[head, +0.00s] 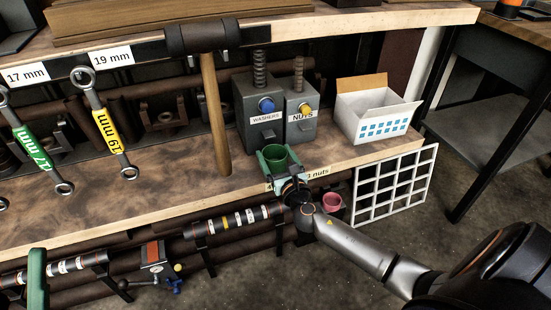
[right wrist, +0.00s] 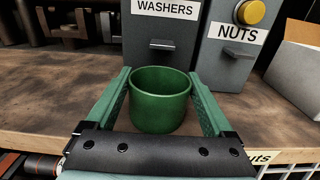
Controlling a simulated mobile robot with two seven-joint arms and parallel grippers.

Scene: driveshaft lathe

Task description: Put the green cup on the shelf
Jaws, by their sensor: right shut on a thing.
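The green cup (head: 276,157) is upright between the fingers of my right gripper (head: 277,160), at the front edge of the wooden shelf (head: 350,153). The right wrist view shows the cup (right wrist: 160,103) from behind the gripper (right wrist: 162,100), with one green finger on each side, shut on it. The cup looks empty.
The washers dispenser (head: 263,112) and nuts dispenser (head: 301,115) stand just behind the cup. A white open box (head: 373,111) is to their right. A hammer (head: 212,100) hangs on the left. A pink cup (head: 331,202) and a white grid (head: 394,184) are below the shelf edge.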

